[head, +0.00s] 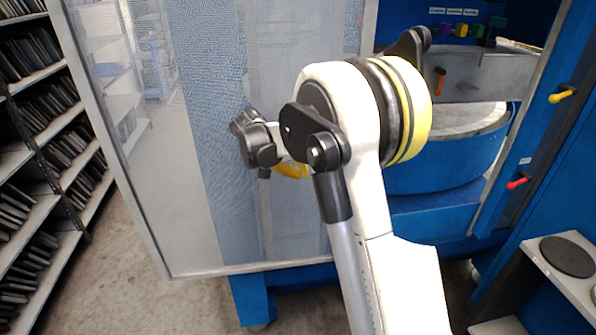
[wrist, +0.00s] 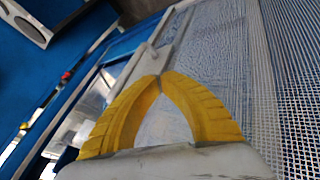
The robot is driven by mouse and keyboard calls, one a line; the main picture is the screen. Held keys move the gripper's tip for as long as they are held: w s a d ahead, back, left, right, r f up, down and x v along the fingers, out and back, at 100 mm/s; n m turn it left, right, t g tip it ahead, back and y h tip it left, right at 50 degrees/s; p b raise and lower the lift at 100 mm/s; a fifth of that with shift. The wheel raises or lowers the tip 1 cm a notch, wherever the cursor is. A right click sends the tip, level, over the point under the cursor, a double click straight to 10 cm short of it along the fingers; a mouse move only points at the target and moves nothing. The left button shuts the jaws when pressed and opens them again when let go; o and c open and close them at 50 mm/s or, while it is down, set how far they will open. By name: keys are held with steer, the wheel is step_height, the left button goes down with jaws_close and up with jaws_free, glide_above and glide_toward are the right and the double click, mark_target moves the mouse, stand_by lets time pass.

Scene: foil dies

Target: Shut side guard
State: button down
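The side guard (head: 230,190) is a mesh panel in a light metal frame. In the head view it stands swung out to the left of the blue machine, leaving the machine's interior exposed. My gripper (head: 292,171) is in front of the panel, partly hidden behind my arm. In the wrist view the yellow fingers of my gripper (wrist: 161,77) arch together and their tips meet or nearly meet. A pale grey bar on the guard (wrist: 143,63) shows just beyond the tips. I cannot tell whether the tips touch it. The mesh (wrist: 270,80) fills the right side.
The machine opening shows a round blue drum (head: 445,150) and a grey ledge. Yellow (head: 562,95) and red (head: 517,183) handles are on the blue frame. Shelves of dark plates (head: 40,130) stand at left. A small shelf with discs (head: 567,257) is at lower right.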

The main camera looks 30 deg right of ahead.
mark_target(309, 182)
steer(key=b+x, duration=0.1)
steer(key=x, duration=0.5)
steer(key=shift+w+f, duration=0.1)
steer(key=s+d, duration=0.2)
steer(key=d, duration=0.1)
steer(key=shift+d, duration=0.25)
